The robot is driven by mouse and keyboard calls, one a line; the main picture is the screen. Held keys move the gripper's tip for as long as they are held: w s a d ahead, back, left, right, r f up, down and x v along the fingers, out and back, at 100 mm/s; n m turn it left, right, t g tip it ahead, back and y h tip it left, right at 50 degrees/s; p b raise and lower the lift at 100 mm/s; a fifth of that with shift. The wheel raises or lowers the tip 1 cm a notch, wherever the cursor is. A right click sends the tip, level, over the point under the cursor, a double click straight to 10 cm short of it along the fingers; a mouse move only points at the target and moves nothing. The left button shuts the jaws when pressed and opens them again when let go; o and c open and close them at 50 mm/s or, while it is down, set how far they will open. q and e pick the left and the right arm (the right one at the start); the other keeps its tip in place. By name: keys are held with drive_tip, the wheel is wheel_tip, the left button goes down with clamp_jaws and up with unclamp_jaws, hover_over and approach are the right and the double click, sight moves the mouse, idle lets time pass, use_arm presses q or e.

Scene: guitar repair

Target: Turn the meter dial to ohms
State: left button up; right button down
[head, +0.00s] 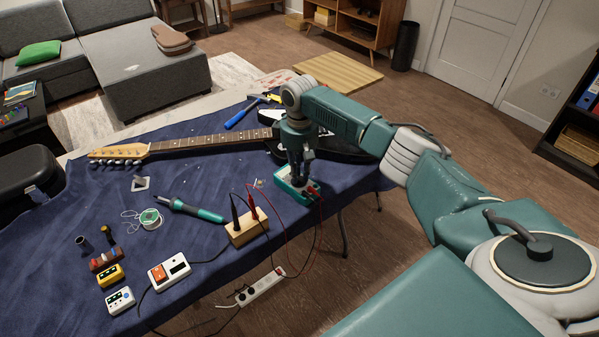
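The meter (285,186) is a small teal-edged box with a pale face, lying on the blue cloth near the table's right front edge. My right gripper (298,179) points straight down over it, its fingertips at or just above its face. The gripper and its shadow hide the dial, so I cannot see its setting. I cannot tell whether the fingers touch the dial or how far apart they are. Red and black leads run from the meter to probes (251,207) standing in a wooden block (247,228). My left gripper is not in view.
An electric guitar (205,143) lies across the table behind the meter, partly behind my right arm. A soldering iron (190,209), solder spool (150,218) and white-and-red station (169,271) lie to the left.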

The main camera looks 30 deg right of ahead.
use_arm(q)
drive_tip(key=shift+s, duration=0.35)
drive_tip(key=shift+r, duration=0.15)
use_arm(e)
drive_tip(key=shift+r, duration=0.1)
drive_tip(key=shift+n+p, duration=1.1)
drive_tip(key=shift+n, duration=0.1)
drive_tip(key=shift+w+n+p, duration=0.1)
drive_tip(key=shift+n+p, duration=0.35)
drive_tip(key=shift+n, duration=0.65)
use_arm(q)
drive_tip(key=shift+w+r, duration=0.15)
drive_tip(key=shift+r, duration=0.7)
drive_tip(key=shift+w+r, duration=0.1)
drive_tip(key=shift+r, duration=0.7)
use_arm(e)
drive_tip(key=shift+a+n, duration=0.1)
drive_tip(key=shift+n, duration=0.9)
use_arm(q)
drive_tip(key=shift+p, duration=0.3)
